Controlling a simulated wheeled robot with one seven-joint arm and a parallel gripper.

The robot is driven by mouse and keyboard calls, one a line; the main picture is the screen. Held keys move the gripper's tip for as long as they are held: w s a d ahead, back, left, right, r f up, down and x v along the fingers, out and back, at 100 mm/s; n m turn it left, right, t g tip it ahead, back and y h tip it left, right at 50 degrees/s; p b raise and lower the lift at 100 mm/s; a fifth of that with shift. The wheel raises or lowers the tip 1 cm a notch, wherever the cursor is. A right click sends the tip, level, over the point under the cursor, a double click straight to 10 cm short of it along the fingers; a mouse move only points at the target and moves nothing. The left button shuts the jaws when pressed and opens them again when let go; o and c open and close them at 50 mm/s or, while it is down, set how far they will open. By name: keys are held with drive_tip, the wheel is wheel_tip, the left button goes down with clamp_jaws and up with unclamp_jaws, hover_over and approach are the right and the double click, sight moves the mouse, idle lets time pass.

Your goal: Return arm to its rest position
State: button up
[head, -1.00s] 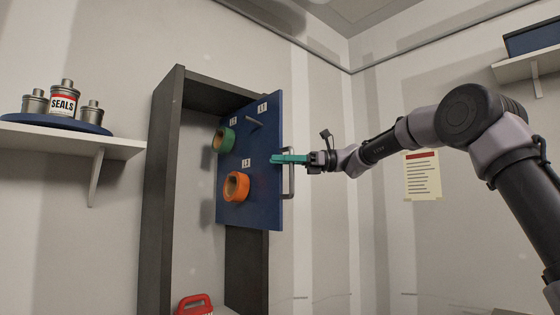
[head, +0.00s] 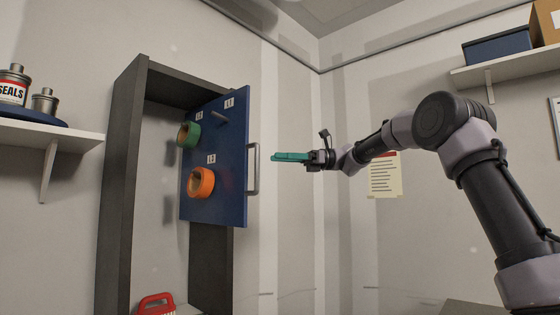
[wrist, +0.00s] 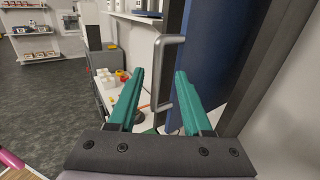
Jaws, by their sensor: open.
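My gripper (head: 275,157) has teal fingers and is at the end of my stretched-out arm in the head view. It is just to the right of the handle (head: 254,168) of a blue panel door, with a gap between them. In the wrist view my gripper (wrist: 155,85) has its two fingers apart, with nothing held between them. The grey handle (wrist: 161,75) shows beyond the fingers in that view. The blue door (head: 232,200) stands swung out from a dark cabinet frame.
An orange roll (head: 201,183) and a green roll (head: 188,135) hang on pegs on the door. A red-handled item (head: 156,303) is low in the cabinet (head: 118,190). Shelves are at left (head: 60,134) and upper right (head: 505,67). The wrist view shows grey floor (wrist: 45,105) at left.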

drive_tip(key=s+d+f+n+t+h, duration=0.5)
drive_tip(key=s+d+f, duration=0.7)
drive_tip(key=d, duration=0.3)
drive_tip(key=s+d+f+n+t+h, duration=0.5)
drive_tip(key=s+d+f+t+h, duration=0.2)
drive_tip(key=s+d+f+h, duration=0.3)
drive_tip(key=s+d+f, duration=0.2)
drive_tip(key=s+d, duration=0.2)
drive_tip(key=d, duration=0.1)
drive_tip(key=shift+s+t, duration=0.25)
drive_tip(key=shift+t, duration=0.15)
